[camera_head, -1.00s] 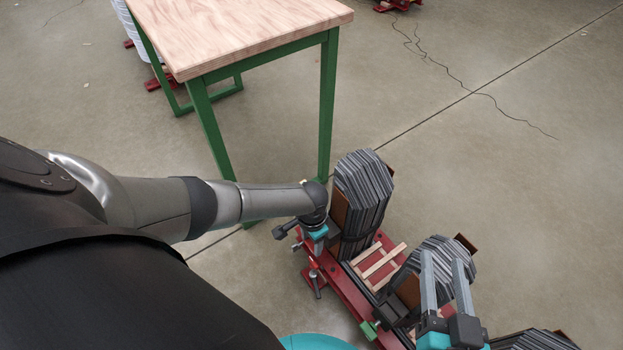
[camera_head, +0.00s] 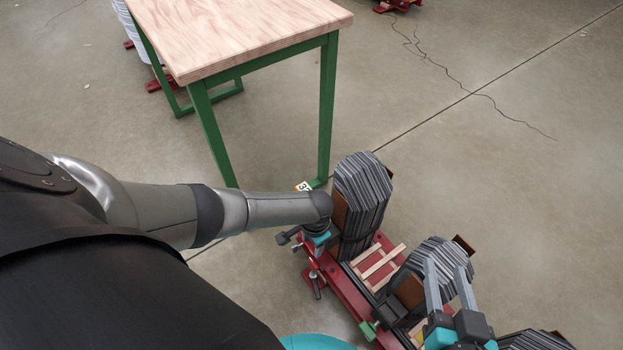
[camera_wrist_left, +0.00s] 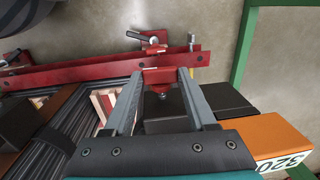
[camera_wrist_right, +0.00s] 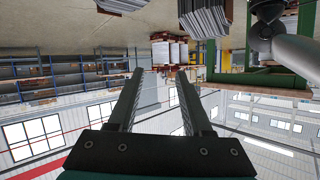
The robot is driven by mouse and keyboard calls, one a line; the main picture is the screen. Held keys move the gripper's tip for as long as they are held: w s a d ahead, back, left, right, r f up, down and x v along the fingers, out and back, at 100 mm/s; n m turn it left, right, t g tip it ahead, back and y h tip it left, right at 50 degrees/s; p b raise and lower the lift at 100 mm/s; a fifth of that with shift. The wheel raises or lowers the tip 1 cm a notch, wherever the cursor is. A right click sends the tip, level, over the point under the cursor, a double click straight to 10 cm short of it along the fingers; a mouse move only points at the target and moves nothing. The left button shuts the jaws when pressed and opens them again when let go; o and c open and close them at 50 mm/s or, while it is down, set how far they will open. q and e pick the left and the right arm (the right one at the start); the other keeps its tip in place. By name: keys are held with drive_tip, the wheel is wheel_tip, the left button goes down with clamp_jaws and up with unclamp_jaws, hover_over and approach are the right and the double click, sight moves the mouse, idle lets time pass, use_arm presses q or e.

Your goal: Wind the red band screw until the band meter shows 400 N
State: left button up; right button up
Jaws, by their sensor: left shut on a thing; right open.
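The red band screw (camera_wrist_left: 160,78) shows in the left wrist view as a red block with a small bolt end, between the fingertips. My right gripper (camera_head: 446,266) is open and empty, over the middle core stack.
Grey laminated core stacks (camera_head: 362,195) stand on the red frame (camera_head: 350,293), with wooden slats (camera_head: 383,262) between them. A small T-handled clamp (camera_head: 316,285) sits on the frame's near side. A table (camera_head: 240,35) with green legs stands behind. The floor at right is clear.

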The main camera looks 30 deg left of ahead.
use_arm(q)
drive_tip(key=shift+s+d+y+p, duration=0.1)
drive_tip(key=shift+d+y+p, duration=0.05)
drive_tip(key=shift+y+p, duration=0.2)
drive_tip(key=shift+d+t+y+p, duration=0.15)
drive_tip(key=shift+t+y+p, duration=0.3)
drive_tip(key=shift+y, duration=0.2)
drive_tip(key=shift+s, duration=0.1)
drive_tip(key=shift+d+f+t+y, duration=0.15)
drive_tip(key=shift+d+t+y, duration=0.1)
drive_tip(key=shift+y, duration=0.35)
drive_tip(key=shift+s+f+t+y+b, duration=0.15)
drive_tip(key=shift+t+y+b, duration=0.2)
drive_tip(key=shift+y, duration=0.45)
drive_tip(key=shift+y+b, duration=0.3)
drive_tip(key=shift+y, duration=0.1)
use_arm(e)
drive_tip(key=shift+d+f+g+h, duration=0.3)
drive_tip(key=shift+d+g, duration=0.15)
drive_tip(key=shift+g, duration=0.05)
